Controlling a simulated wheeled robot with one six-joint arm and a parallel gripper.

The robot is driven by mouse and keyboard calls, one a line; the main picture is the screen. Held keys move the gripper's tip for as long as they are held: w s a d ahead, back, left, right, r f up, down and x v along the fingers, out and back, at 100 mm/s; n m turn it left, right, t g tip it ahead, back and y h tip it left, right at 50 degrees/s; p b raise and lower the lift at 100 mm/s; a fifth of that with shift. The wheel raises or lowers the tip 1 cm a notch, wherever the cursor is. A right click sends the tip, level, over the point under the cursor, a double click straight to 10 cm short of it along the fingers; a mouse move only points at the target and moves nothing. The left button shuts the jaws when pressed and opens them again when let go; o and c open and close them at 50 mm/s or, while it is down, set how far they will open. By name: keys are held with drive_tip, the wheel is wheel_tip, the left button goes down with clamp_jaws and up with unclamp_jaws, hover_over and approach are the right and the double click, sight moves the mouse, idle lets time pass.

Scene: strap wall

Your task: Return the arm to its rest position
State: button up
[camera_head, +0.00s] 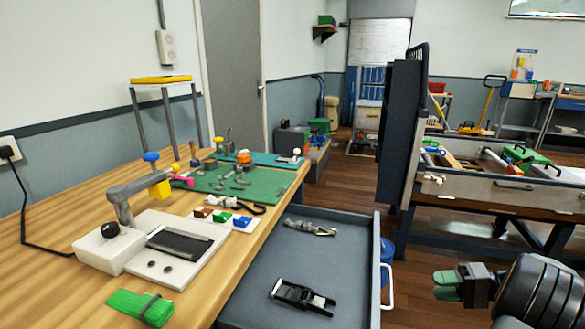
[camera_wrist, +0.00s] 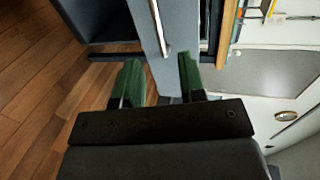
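My gripper (camera_head: 446,284) is at the lower right of the head view, with green fingertips pointing left. It hangs in free air to the right of the open drawer (camera_head: 345,228), clear of its handle. In the wrist view my gripper (camera_wrist: 160,78) shows two green fingers apart, with nothing between them. The grey drawer lies beyond the fingers there, with a pale rail or handle (camera_wrist: 158,25) above the gap. My dark arm enters from the lower right corner of the head view.
The drawer holds a black strap-like item (camera_head: 302,296) and a small tool (camera_head: 310,228). A wooden workbench (camera_head: 60,215) with a white fixture (camera_head: 150,258) stands left. A second cluttered bench (camera_head: 470,200) stands right, beside a dark upright panel (camera_head: 398,130). Open floor (camera_head: 425,285) lies between.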

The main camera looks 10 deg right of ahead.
drive_tip(key=a+r+n+g+h+p, duration=0.2)
drive_tip(key=a+r+g+h+p, duration=0.4)
drive_tip(key=a+r+p, duration=0.85)
drive_tip(key=s+a+r+n+t+h+p, duration=0.1)
drive_tip(key=s+a+r+t+h+p, duration=0.1)
drive_tip(key=r, duration=0.6)
drive_tip(key=s+a+r+n+t+h+p, duration=0.1)
drive_tip(key=s+a+r+n+h+p, duration=0.1)
drive_tip(key=s+a+r+h+p, duration=0.3)
drive_tip(key=a+r+p, duration=0.2)
drive_tip(key=a+p, duration=0.2)
drive_tip(key=p, duration=0.2)
drive_tip(key=shift+s+a+r+t+h, duration=0.2)
drive_tip(key=shift+s+r+t+h, duration=0.1)
drive_tip(key=shift+r+t+h, duration=0.1)
drive_tip(key=shift+d, duration=0.1)
